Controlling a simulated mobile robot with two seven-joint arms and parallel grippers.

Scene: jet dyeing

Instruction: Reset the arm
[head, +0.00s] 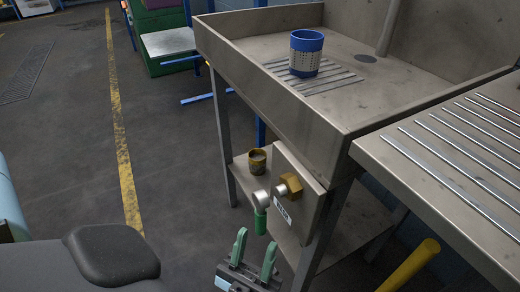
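My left gripper (256,240) is at the bottom middle, with its two green fingers pointing up and spread apart. It is open, with nothing between the fingers. It appears just below a metal lever with a green grip (261,222) on the front of the sink stand; I cannot tell whether they touch. A brass hexagonal fitting (291,186) sits beside the lever on a metal panel (309,192) with a small label. My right gripper is not in view.
A steel sink (270,95) holds a blue-rimmed perforated cup (305,62) on slats. A brown cup (257,162) stands on the lower shelf. A ribbed steel worktop (400,170) is at right. Open floor (65,150) with a yellow line (122,150) lies left.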

